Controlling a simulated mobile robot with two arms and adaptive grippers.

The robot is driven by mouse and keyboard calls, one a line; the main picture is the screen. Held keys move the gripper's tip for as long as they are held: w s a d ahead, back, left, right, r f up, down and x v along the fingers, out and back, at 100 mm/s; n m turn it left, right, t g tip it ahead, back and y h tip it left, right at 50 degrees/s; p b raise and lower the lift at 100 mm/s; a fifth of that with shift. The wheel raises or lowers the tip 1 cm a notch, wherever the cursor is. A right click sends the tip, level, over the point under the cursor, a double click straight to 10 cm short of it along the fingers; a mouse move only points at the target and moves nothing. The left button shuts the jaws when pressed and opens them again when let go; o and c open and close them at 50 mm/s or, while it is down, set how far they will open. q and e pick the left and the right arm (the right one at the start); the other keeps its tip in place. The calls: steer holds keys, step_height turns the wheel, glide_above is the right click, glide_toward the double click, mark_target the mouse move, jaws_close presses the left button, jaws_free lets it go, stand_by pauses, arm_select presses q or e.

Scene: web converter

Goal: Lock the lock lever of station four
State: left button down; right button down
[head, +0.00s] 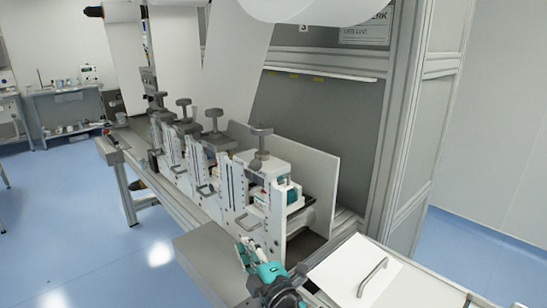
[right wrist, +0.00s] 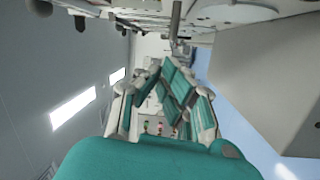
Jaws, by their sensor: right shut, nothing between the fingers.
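A row of several converter stations runs from the back left toward me. The nearest station (head: 232,185) has a white slotted front plate, a small handle (head: 247,218) low on its front and a grey T-shaped knob (head: 261,140) on top. I cannot tell from the pictures which station is number four, and no lock lever shows clearly. My right gripper (head: 247,252) is just in front of and below the nearest station, apart from its handle. In the right wrist view its teal-padded fingers (right wrist: 172,85) are closed together and empty. My left gripper is not in view.
A grey ledge (head: 207,262) lies below the nearest station, close to my right gripper. A white panel with a metal handle (head: 374,277) is at the lower right. A tall grey cabinet (head: 402,130) stands behind. Blue floor (head: 70,215) is open at the left.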

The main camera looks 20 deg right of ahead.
steer(key=s+a+r+m+g+y, duration=0.1)
steer(key=a+r+m+g+y, duration=0.6)
steer(key=r+m, duration=0.6)
steer(key=s+a+r+m+g+y, duration=0.2)
steer(key=a+r+m+g+y, duration=0.6)
steer(key=m, duration=0.9)
steer(key=d+r+n+t+h, duration=0.1)
steer(key=d+r+n+h, duration=0.2)
steer(key=d+h, duration=0.5)
steer(key=d+r+n+t+h, duration=0.1)
steer(key=d+r+n+h, duration=0.2)
steer(key=d+h, duration=0.5)
steer(key=w+d+r, duration=0.1)
steer(key=d, duration=1.1)
steer(key=shift+d+r+n+t+b, duration=0.15)
steer(key=shift+r+n+t+b, duration=0.15)
steer(key=shift+r+t+b, duration=0.1)
steer(key=shift+f, duration=0.1)
